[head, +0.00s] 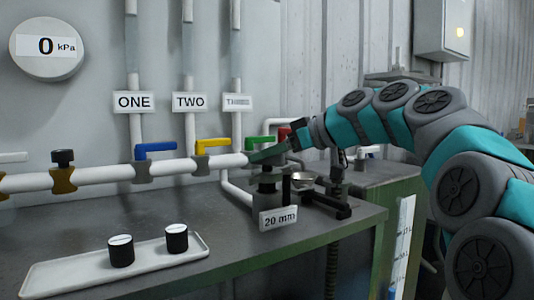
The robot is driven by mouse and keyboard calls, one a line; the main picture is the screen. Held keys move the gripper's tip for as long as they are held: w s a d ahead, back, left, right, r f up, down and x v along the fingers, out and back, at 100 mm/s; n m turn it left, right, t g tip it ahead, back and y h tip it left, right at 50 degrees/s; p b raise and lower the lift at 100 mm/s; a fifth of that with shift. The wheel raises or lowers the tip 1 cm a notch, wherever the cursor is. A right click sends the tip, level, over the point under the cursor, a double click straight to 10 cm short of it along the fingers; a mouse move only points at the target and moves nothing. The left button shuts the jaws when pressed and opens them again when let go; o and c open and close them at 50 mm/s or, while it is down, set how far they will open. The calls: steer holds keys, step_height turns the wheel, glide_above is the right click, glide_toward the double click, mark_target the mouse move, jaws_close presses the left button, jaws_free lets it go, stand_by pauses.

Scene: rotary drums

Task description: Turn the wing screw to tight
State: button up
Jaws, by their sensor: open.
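My gripper (268,154) is at the end of the arm that reaches in from the right. I cannot pick out the wing screw for certain. It may be on this fixture, partly hidden by the fingers. I cannot tell whether the fingers touch anything there. A small silvery round part (303,180) and a black clamp-like piece (330,201) are just right of the fixture.
A white pipe (115,173) runs behind the bench, with blue (155,147), yellow (213,142) and green (258,141) handles. A white tray (70,277) with two black-sided cylinders lies front left. The gauge (46,48) reads 0 kPa. The bench (225,235) is clear between tray and fixture.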

steer(key=shift+c, duration=0.3)
jaws_close()
steer(key=shift+f+t+b, duration=0.1)
steer(key=shift+t+b, duration=0.2)
steer(key=shift+b, duration=0.1)
steer(key=shift+s+f+m+t+h+b, duration=0.1)
steer(key=shift+s+m+t+h+b, duration=0.05)
steer(key=shift+m+t+h+b, duration=0.7)
steer(key=shift+r+m+t+h, duration=0.2)
steer(key=shift+m+t+h, duration=0.35)
steer(key=shift+m, duration=0.4)
steer(key=shift+m+t+h, duration=0.6)
steer(key=shift+m+t, duration=0.1)
steer(key=shift+m, duration=0.1)
steer(key=shift+o, duration=0.3)
jaws_free()
